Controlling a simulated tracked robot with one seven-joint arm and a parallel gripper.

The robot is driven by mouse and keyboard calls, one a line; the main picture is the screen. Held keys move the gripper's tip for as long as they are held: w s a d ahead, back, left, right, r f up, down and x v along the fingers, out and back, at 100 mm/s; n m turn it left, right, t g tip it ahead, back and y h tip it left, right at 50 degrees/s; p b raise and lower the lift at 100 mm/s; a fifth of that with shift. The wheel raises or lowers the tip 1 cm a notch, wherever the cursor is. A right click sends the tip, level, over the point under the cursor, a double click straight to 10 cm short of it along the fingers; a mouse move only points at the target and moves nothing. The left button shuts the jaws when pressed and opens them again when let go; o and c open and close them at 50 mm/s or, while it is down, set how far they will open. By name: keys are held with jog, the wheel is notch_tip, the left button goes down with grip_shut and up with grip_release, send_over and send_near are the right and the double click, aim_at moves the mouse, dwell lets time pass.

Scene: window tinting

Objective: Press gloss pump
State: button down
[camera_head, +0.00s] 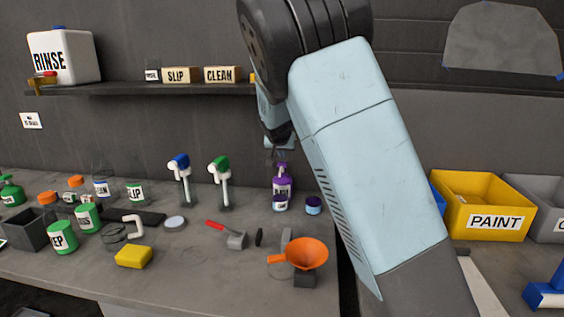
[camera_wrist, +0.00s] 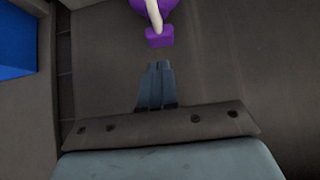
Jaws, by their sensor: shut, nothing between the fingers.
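The gloss pump, a purple bottle (camera_head: 282,188) with a white label and a purple pump top, stands upright on the grey bench, left of my arm. My gripper (camera_head: 279,153) is shut and empty, pointing down just above the bottle's pump head. Whether it touches the head cannot be told. In the wrist view my shut fingers (camera_wrist: 157,68) lie a little below the purple pump head (camera_wrist: 159,38), which has a pale curved piece at its upper end.
Blue and green-topped spray heads (camera_head: 222,180) stand to the left. An orange funnel (camera_head: 308,253) and a red-handled scraper (camera_head: 228,232) lie in front. A yellow PAINT bin (camera_head: 481,196) is at right. A shelf (camera_head: 160,89) runs along the wall.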

jog(key=v, duration=0.9)
dwell(0.3)
jog(key=s+d+g+y, duration=0.2)
jog(key=s+d+g, duration=0.1)
jog(key=s+d, duration=1.2)
jog(key=s+d+r+n, duration=0.1)
jog(key=s, duration=1.2)
jog(key=s+d+r+n, duration=0.1)
jog(key=s+d, duration=0.1)
jog(key=s, duration=1.1)
jog(key=shift+s+d, duration=0.25)
jog(key=shift+s, duration=0.1)
jog(key=shift+r, duration=0.1)
